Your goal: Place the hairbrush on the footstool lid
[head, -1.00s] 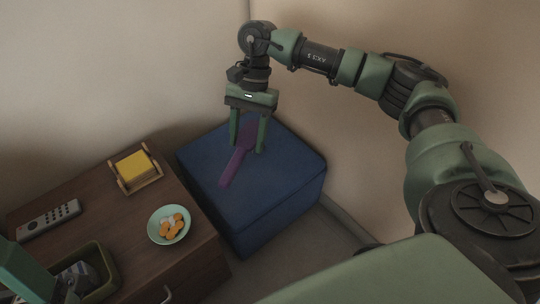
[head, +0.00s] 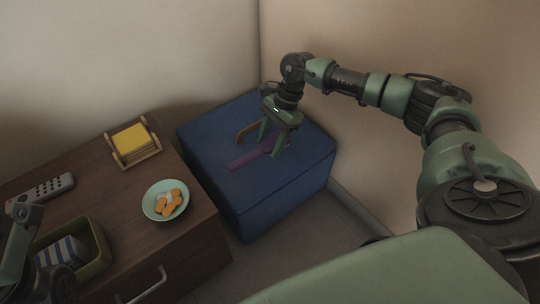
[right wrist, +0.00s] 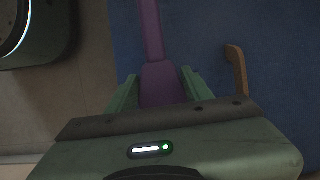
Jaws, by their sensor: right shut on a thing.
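The purple hairbrush (head: 245,160) is between the fingers of my right gripper (head: 271,147), which is shut on it. In the right wrist view the hairbrush (right wrist: 153,35) has its wide end between the fingers and its narrow handle pointing away. The blue footstool lid (head: 215,145) lies below the gripper. The hairbrush is low over the lid, and I cannot tell whether it touches. A brown strap-like handle (head: 246,133) is on the lid beside the gripper; it also shows in the right wrist view (right wrist: 238,72). Part of my left arm shows at lower left, without its fingers.
A wooden cabinet (head: 105,200) stands left of the footstool. On it are a remote (head: 45,191), a holder with yellow paper (head: 131,141), a plate of orange pieces (head: 155,210) and a green bin with striped cloth (head: 95,263). Walls close in behind and right.

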